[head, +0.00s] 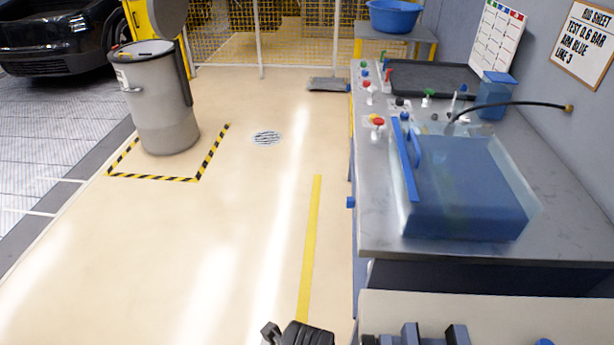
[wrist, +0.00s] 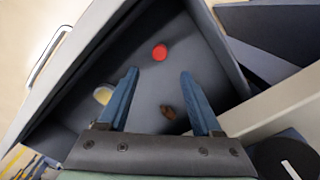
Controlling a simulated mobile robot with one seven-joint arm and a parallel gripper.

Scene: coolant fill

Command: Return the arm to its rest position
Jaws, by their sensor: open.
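I cannot tell whether the fingers touch the bottom. In the head view I cannot make out the gripper clearly; dark parts show at the bottom edge.
A workbench (head: 385,225) on the right carries a translucent blue tank (head: 465,195), several valves and a black hose (head: 520,103). A grey drum (head: 160,105) stands inside floor striping at left. A blue basin (head: 394,16) sits at the back. The middle floor is clear.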

